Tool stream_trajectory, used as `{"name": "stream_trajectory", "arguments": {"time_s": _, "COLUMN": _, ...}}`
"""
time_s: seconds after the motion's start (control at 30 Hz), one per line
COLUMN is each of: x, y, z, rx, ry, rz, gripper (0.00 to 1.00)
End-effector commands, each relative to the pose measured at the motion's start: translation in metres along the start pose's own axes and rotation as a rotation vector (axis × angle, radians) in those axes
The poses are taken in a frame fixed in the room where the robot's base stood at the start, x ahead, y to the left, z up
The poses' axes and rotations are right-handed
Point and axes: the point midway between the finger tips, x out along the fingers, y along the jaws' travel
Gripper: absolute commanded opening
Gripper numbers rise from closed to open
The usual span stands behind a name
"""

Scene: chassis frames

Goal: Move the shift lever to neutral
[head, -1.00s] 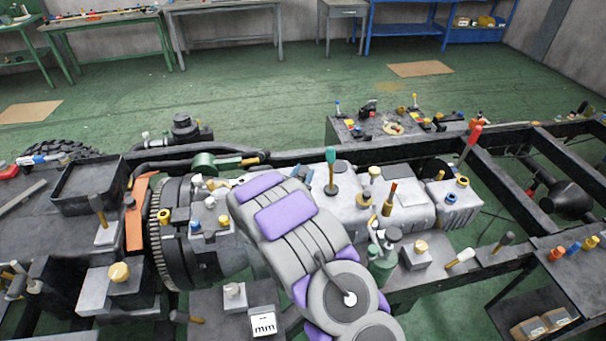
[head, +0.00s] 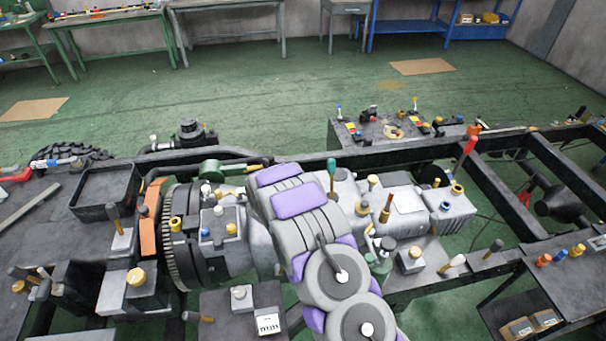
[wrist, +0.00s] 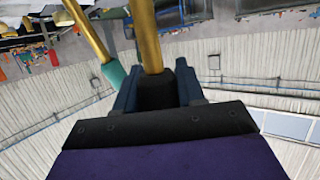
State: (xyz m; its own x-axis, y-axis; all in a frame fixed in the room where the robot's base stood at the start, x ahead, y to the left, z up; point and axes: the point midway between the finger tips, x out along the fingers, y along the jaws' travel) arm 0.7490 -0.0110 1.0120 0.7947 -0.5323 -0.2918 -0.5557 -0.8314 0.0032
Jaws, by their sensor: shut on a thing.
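In the wrist view my gripper (wrist: 157,82) is shut around the dark knob end of a brass-coloured lever (wrist: 149,38). The lever shaft runs from the jaws to the top edge of the picture. A second brass lever with a teal knob (wrist: 115,73) stands just left of the jaws and looks apart from them. In the head view a teal-knobbed lever (head: 331,167) rises from the gearbox, right of my arm. My arm hides the gripper and the held lever there. I cannot tell the held lever's shift position.
The grey gearbox (head: 405,203) lies right of my arm, with several small knobs and caps. The flywheel (head: 180,240) is at left. A dark frame rail (head: 510,148) runs behind, with a red-tipped lever (head: 469,144). Green floor beyond is mostly clear.

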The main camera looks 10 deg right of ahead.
Motion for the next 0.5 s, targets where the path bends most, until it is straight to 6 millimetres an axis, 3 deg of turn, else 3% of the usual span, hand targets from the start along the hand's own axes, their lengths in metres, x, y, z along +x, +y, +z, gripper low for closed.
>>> {"name": "stream_trajectory", "arguments": {"time_s": 0.17, "x": -0.0003, "y": -0.0017, "z": -0.0014, "rx": 0.000, "ry": 0.004, "rz": -0.003, "gripper": 0.00}}
{"name": "stream_trajectory", "arguments": {"time_s": 0.2, "x": -0.0003, "y": -0.0017, "z": -0.0015, "rx": 0.001, "ry": 0.005, "rz": -0.003, "gripper": 0.39}}
{"name": "stream_trajectory", "arguments": {"time_s": 0.4, "x": -0.0001, "y": -0.0011, "z": -0.0009, "rx": 0.001, "ry": 0.003, "rz": -0.002, "gripper": 0.59}}
{"name": "stream_trajectory", "arguments": {"time_s": 0.5, "x": 0.0000, "y": -0.0008, "z": -0.0006, "rx": 0.001, "ry": 0.003, "rz": -0.002, "gripper": 0.59}}
